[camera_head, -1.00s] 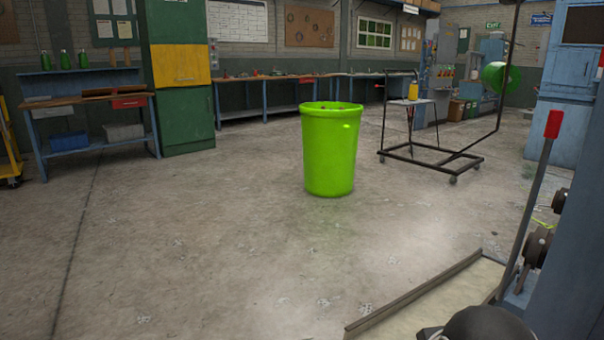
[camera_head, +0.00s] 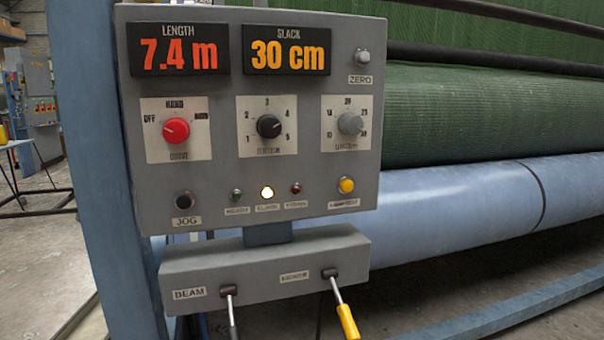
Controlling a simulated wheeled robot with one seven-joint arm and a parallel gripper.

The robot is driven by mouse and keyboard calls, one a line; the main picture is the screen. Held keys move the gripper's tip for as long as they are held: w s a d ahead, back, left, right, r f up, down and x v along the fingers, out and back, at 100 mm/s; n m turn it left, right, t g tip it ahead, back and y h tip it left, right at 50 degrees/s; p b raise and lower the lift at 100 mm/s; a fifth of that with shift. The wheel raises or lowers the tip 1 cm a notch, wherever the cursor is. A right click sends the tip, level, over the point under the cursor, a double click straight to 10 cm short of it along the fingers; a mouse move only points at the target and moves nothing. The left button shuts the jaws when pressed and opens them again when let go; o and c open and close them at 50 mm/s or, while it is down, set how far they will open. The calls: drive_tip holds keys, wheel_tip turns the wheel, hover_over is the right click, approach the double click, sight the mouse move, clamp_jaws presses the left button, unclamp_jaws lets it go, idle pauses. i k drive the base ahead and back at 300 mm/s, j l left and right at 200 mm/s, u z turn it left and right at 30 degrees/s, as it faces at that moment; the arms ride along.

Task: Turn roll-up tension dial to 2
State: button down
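The roll-up tension dial (camera_head: 268,126) is a black knob in the middle of a grey control panel (camera_head: 225,172). Its pale plate is marked 1 at lower left, 2 at upper left, 3 at top, 4 at upper right and 5 at lower right. The knob's pointer is too small to read surely; a faint light mark seems to lie on its right side, toward 4. The display above it, headed SLACK (camera_head: 287,55), reads 30 cm. My gripper is not in view, and nothing touches the dial.
A red drive knob (camera_head: 176,130) and a grey knob (camera_head: 350,122) flank the dial. The LENGTH display (camera_head: 179,50) reads 7.4 m. Below are buttons, a lit middle lamp (camera_head: 267,192) and two levers (camera_head: 346,318) sticking out. Green turf (camera_head: 470,110) and a blue roller (camera_head: 460,205) extend right.

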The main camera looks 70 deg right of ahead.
sight(267, 126)
drive_tip(key=k+l+z, duration=0.15)
drive_tip(key=z, duration=1.5)
